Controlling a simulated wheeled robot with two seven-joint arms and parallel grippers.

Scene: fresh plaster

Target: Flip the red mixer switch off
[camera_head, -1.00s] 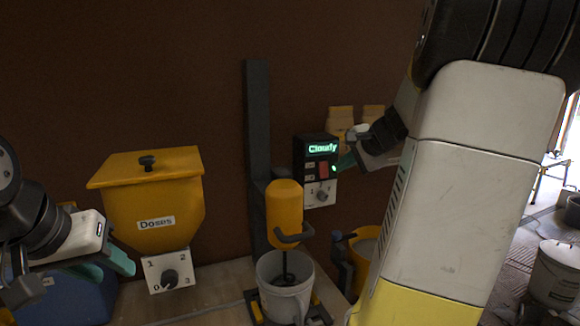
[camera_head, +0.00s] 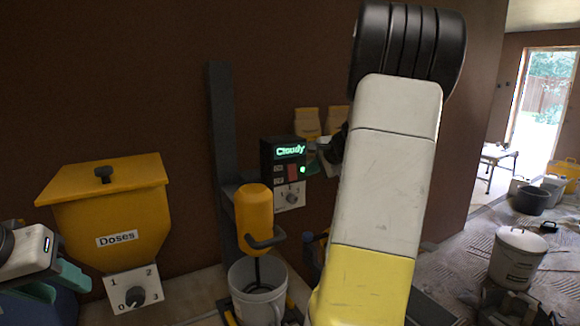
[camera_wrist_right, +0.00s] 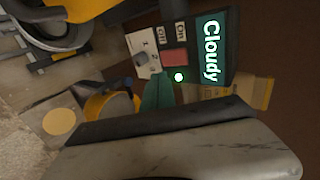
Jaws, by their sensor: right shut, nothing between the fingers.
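The control box (camera_head: 268,160) on the dark post has a green "Cloudy" display, a red switch (camera_head: 293,173), a lit green light (camera_head: 302,169) and a dial below. In the right wrist view, the red switch (camera_wrist_right: 174,59) lies between the "On" and "Off" labels and the light. My right gripper (camera_wrist_right: 160,80) is shut and empty, its teal tips just beside the switch; I cannot tell whether they touch it. In the head view my right arm hides most of that gripper. My left gripper (camera_head: 58,284) is open and empty at the lower left.
A yellow "Doses" hopper (camera_head: 115,215) with a dial stands at the left. The yellow mixer (camera_head: 254,212) hangs over a white bucket (camera_head: 258,308) beneath the box. Paper bags (camera_head: 307,122) stand behind the box. Buckets stand on the floor at the right.

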